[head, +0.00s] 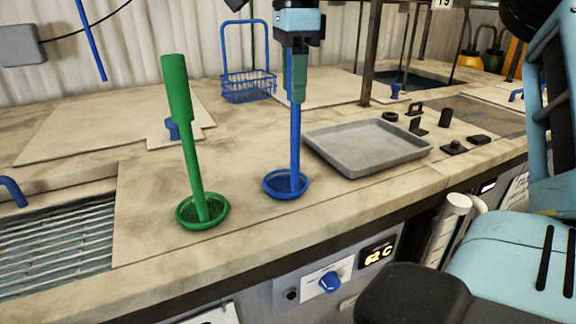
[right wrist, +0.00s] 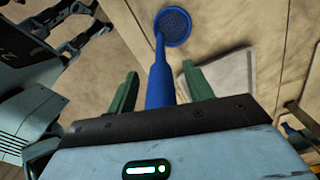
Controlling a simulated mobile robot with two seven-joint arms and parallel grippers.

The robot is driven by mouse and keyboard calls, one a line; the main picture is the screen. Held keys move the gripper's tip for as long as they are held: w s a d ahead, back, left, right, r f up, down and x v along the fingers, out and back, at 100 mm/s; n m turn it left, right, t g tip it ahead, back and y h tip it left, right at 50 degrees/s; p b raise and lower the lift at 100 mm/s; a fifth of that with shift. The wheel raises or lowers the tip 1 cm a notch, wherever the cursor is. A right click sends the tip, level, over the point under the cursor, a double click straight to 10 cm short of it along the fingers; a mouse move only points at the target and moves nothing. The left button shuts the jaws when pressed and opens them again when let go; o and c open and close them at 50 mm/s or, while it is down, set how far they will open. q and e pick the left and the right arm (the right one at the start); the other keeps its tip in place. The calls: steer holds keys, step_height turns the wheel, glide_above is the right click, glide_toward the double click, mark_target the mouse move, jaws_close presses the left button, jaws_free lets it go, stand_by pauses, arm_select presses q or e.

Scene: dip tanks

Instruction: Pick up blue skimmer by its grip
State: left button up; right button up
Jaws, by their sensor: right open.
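The blue skimmer (head: 296,145) stands upright on the bench in the head view, its round mesh bowl at the bottom. My right gripper (head: 298,92) is over the top of its handle, green fingers pointing down. In the right wrist view the blue skimmer's grip (right wrist: 160,84) lies between the two spread fingers of my right gripper (right wrist: 160,88), with gaps on both sides. The right gripper is open and holds nothing. The upper end of the grip is hidden behind the gripper body. My left gripper is not in view.
A green skimmer (head: 188,130) stands to the left of the blue one. A grey tray (head: 368,146) lies close on the right. A blue wire basket (head: 248,86) is behind. A grated tank (head: 60,245) is at far left. The front bench strip is clear.

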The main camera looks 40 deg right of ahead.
steer(key=shift+c, duration=0.6)
jaws_close()
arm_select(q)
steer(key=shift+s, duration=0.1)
arm_select(e)
steer(key=shift+r, duration=0.1)
steer(key=shift+r, duration=1.65)
steer(key=shift+a+r+b, duration=0.1)
steer(key=shift+a+b, duration=0.1)
steer(key=shift+b, duration=0.1)
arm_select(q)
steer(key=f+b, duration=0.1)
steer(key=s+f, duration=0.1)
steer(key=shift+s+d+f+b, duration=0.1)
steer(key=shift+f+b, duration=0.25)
arm_select(e)
steer(key=s+a, duration=0.3)
steer(key=a, duration=0.4)
steer(key=s+a+r, duration=0.1)
steer(key=s+a, duration=0.2)
steer(key=a, duration=0.4)
steer(key=shift+s+r, duration=0.2)
steer(key=shift+s, duration=0.2)
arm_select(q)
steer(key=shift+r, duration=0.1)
